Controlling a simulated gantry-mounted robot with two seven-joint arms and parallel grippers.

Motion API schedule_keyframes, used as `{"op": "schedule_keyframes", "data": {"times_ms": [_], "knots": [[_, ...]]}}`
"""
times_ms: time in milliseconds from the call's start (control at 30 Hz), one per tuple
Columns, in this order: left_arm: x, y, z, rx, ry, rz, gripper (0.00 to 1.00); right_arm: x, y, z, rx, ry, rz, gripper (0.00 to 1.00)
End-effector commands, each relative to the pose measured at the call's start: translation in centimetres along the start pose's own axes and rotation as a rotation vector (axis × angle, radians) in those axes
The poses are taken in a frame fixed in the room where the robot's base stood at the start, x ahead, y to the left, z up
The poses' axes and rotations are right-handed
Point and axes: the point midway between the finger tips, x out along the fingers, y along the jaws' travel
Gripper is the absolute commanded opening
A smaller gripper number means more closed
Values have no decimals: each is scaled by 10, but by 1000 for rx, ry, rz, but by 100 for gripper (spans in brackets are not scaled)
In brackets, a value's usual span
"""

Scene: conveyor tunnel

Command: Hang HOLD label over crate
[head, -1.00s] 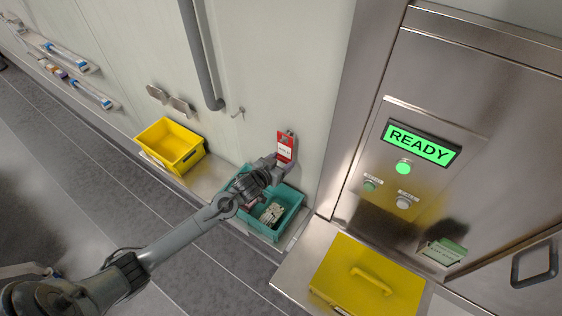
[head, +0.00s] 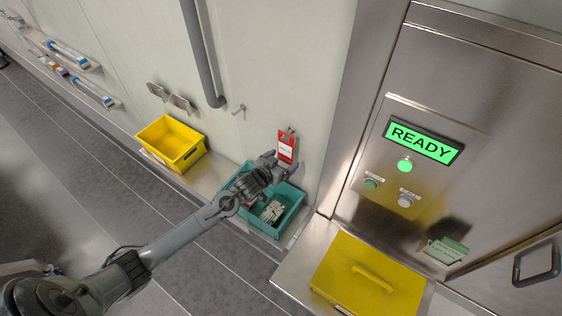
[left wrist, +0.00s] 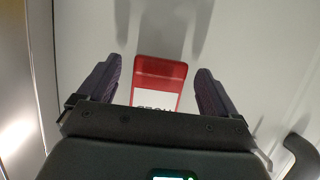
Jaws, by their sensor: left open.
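The red and white label (head: 286,146) hangs on the wall above the teal crate (head: 290,214). Its print is too small to read in the head view. In the left wrist view the label (left wrist: 160,78) sits between the spread fingers, touching neither, with its lower part hidden by the gripper body. My left gripper (head: 270,164) is open just in front and to the left of the label, over the teal crate. The crate holds some pale and dark items, partly hidden by my arm. My right gripper is not in view.
A yellow crate (head: 186,158) stands on the ledge to the left, below small wall brackets. An empty hook (head: 239,110) is on the wall beside a grey pipe (head: 205,60). A yellow lidded box (head: 350,290) and a steel panel with a READY display (head: 422,140) are on the right.

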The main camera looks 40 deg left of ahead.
Motion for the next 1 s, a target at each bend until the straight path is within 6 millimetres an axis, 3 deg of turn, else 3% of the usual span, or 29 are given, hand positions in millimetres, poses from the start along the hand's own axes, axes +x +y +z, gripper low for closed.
{"op": "schedule_keyframes", "data": {"times_ms": [233, 700, 1000], "knots": [[-13, 0, 1, 1, 0, 1, 92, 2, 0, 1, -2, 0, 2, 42], [-86, 0, 1, 1, 0, 1, 92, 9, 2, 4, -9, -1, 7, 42], [-107, 0, 0, 0, 0, 0, 92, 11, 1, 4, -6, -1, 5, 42]]}}
